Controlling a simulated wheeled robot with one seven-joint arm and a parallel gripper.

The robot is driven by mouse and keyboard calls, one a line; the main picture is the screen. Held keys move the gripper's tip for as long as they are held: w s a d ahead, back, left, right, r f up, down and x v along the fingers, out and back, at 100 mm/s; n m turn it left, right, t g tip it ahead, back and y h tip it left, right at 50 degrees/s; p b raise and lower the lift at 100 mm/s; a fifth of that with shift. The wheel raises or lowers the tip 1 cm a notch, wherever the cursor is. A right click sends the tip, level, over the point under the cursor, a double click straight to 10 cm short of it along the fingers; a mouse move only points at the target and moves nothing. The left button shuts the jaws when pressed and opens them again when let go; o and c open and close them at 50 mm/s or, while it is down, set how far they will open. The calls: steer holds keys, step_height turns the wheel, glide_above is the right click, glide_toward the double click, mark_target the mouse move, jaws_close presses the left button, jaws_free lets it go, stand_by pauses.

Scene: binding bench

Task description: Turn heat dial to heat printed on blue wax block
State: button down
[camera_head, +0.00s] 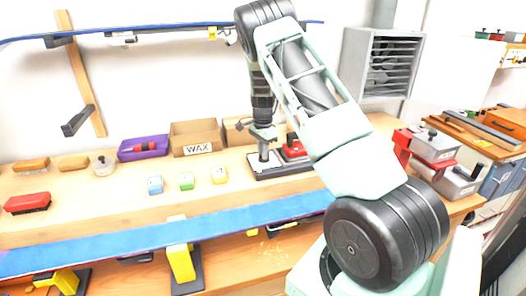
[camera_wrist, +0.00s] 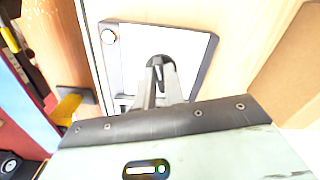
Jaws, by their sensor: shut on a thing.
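My gripper (camera_head: 263,156) points down over a flat pale plate with a dark rim (camera_head: 268,174) on the bench. In the wrist view my gripper's fingers (camera_wrist: 158,72) are shut on a dark round knob, the heat dial (camera_wrist: 159,59), which stands on the white panel (camera_wrist: 190,50). The fingers hide part of the dial, and no scale marks can be read. The blue wax block (camera_head: 155,185) stands on the bench to the left of my gripper. Its printed face is too small to read.
A green block (camera_head: 186,181) and a yellow block (camera_head: 219,175) stand beside the blue one. A red iron-like tool (camera_head: 293,150) is just right of my gripper. A box marked WAX (camera_head: 196,138) stands behind. A long blue ski or board (camera_head: 120,243) crosses the front.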

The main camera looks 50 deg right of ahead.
steer(key=shift+w+r+m, duration=0.1)
steer(key=shift+m, duration=0.7)
steer(key=c, duration=1.5)
jaws_free()
steer(key=shift+r, duration=0.1)
step_height(320, 180, up, 17)
steer(key=b, duration=0.3)
steer(key=shift+r, duration=0.1)
